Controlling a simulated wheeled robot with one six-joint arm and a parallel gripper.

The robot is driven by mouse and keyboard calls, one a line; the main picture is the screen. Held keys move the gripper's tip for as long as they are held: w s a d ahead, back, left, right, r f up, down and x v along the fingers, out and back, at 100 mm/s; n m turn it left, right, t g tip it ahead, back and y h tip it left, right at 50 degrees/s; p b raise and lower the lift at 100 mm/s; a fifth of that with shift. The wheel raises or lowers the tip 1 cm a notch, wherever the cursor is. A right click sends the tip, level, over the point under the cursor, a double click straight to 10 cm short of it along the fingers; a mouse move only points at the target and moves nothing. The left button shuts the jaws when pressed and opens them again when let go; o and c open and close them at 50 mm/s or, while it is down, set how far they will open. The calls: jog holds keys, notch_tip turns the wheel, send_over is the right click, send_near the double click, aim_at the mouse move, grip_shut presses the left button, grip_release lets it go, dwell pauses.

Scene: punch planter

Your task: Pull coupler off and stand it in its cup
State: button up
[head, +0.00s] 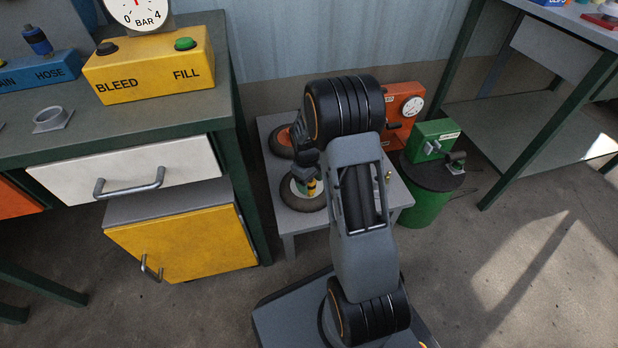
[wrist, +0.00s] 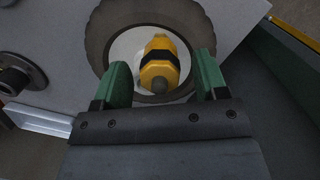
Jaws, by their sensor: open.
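A yellow coupler with a black band (wrist: 158,72) is over the pale hub of a dark-tyred wheel (wrist: 104,28) in the wrist view. The coupler shows small in the head view (head: 312,188), partly hidden by my arm. My gripper (wrist: 162,58) is open, with its green fingers on either side of the coupler and a visible gap to each. I cannot tell how the coupler is attached. A grey ring-shaped cup on a square base (head: 52,119) stands on the left bench and looks empty.
The wheel lies on a low grey table (head: 285,222) beside another wheel with a red hub (head: 281,142). A yellow BLEED/FILL box (head: 150,68) is on the left bench. An orange gauge box (head: 402,105) and a green drum (head: 428,205) stand right of my arm.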

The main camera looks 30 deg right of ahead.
jog(key=shift+f, duration=0.15)
jog(key=shift+c, duration=0.3)
jog(key=c, duration=1.1)
